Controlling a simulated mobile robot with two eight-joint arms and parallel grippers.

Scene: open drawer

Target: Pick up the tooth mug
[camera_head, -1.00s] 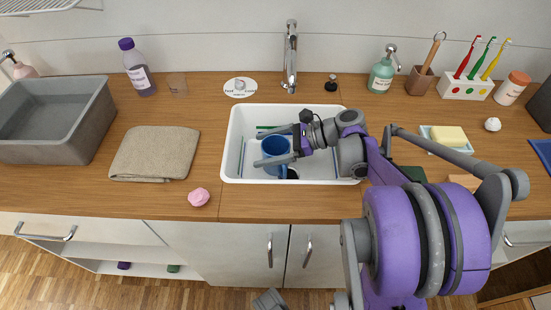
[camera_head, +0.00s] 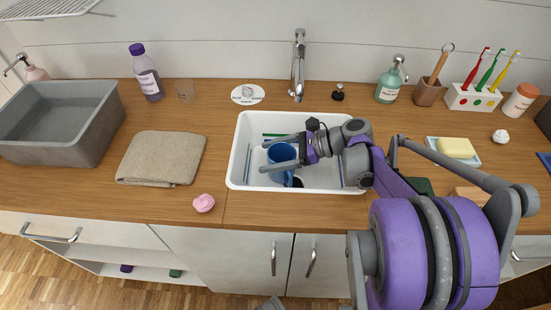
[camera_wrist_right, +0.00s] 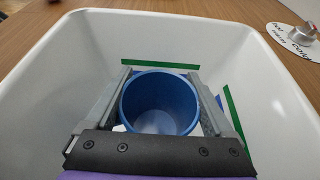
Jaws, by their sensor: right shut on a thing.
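The blue tooth mug (camera_head: 281,156) is in the white sink basin (camera_head: 238,160), in its left half. My right gripper (camera_head: 280,155) reaches in from the right with one finger on each side of the mug. In the right wrist view the mug (camera_wrist_right: 160,104) stands with its open rim toward the camera, between the two grey fingers of the gripper (camera_wrist_right: 168,100). The gripper is shut on the mug. The mug's base is hidden in that view. My left gripper is not in view.
A chrome faucet (camera_head: 298,65) stands behind the basin. Green strips (camera_wrist_right: 234,115) lie in the basin near the mug. A folded towel (camera_head: 160,158), a pink lump (camera_head: 204,203) and a grey tub (camera_head: 60,125) are left of the basin. A soap dish (camera_head: 455,148) is at right.

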